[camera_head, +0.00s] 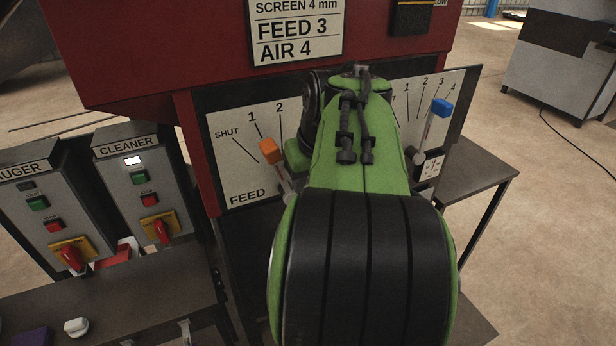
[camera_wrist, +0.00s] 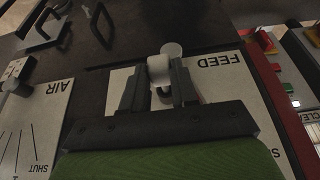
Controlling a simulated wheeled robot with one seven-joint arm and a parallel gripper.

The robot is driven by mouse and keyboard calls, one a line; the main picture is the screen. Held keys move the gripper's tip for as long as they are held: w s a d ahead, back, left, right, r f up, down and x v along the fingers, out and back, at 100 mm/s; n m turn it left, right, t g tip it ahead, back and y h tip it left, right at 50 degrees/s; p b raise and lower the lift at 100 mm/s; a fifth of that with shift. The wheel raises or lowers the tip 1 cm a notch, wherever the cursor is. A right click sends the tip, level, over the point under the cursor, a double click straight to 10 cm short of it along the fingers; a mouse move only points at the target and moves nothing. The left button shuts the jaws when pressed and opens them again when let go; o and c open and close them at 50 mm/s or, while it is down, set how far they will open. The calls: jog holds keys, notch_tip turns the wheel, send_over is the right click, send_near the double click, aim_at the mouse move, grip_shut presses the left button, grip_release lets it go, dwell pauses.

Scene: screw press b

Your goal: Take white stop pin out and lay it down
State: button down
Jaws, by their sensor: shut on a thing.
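In the wrist view my gripper (camera_wrist: 160,80) is shut on the white stop pin (camera_wrist: 159,69), whose pale blocky head shows between the two fingertips. It is in front of the FEED panel (camera_wrist: 218,66). A round grey knob (camera_wrist: 172,48) shows just beyond the pin. I cannot tell whether the pin is still seated in a hole. In the head view my green and black arm hides the gripper and pin. The FEED panel (camera_head: 235,180) shows left of the arm, with its orange-handled lever (camera_head: 270,151) near the 1 mark.
A dark bench (camera_head: 130,300) at lower left holds a small white knob-like piece (camera_head: 76,327) and a purple piece (camera_head: 32,338). Control boxes (camera_head: 140,185) stand behind it. A blue-handled lever (camera_head: 440,107) is right of my arm, above a dark side table (camera_head: 470,165).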

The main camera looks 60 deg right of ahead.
jog(key=c, duration=1.6)
grip_release()
grip_shut()
jog(key=shift+s+a, duration=0.1)
jog(key=shift+s, duration=0.05)
jog(key=shift+s+a+b, duration=0.2)
jog(key=shift+s+a, duration=0.15)
jog(key=shift+s, duration=0.25)
jog(key=shift+s+a+b, duration=0.15)
jog(key=shift+s+a, duration=0.2)
jog(key=shift+s, duration=0.2)
jog(key=shift+s, duration=0.1)
jog(key=shift+s+a+b, duration=0.3)
jog(key=shift+s+a, duration=0.35)
jog(key=shift+s, duration=0.3)
